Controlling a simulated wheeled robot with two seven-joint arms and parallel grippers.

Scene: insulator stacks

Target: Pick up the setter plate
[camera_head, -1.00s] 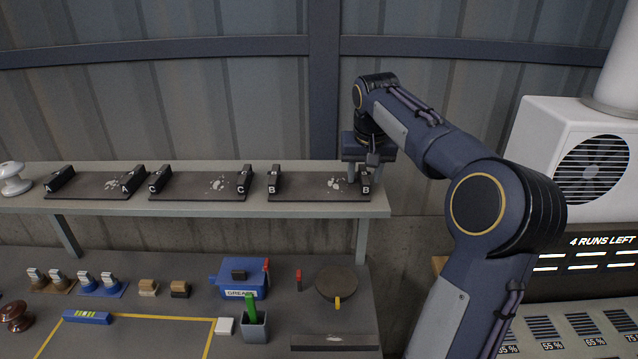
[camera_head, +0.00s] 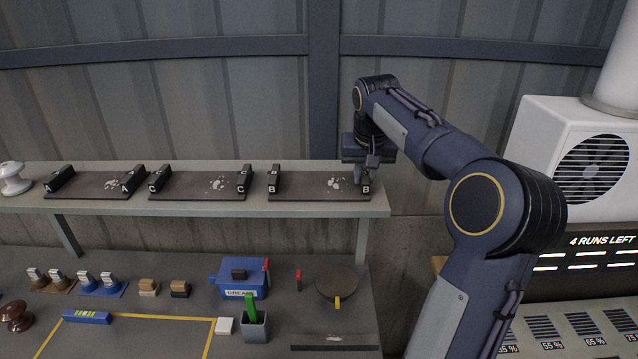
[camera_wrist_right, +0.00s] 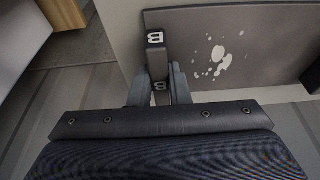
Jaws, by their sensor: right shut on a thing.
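Three dark setter plates lie in a row on the upper shelf, each with lettered end blocks. They are plate A (camera_head: 88,187), plate C (camera_head: 200,187) and plate B (camera_head: 315,188), with pale splotches on top. My right gripper (camera_head: 364,176) is at the right end of plate B, shut on its end block. In the right wrist view the fingers (camera_wrist_right: 159,92) stand on either side of the B-marked block (camera_wrist_right: 157,60), and plate B (camera_wrist_right: 235,45) extends to the right. The plate still appears level at the shelf surface. My left gripper is not in view.
The shelf (camera_head: 230,208) ends just right of plate B. A white insulator (camera_head: 13,179) stands at its left end. The bench below holds a blue grease box (camera_head: 243,279), a round turntable (camera_head: 337,284) and a dark bar (camera_head: 334,341). A white fan unit (camera_head: 580,165) is at right.

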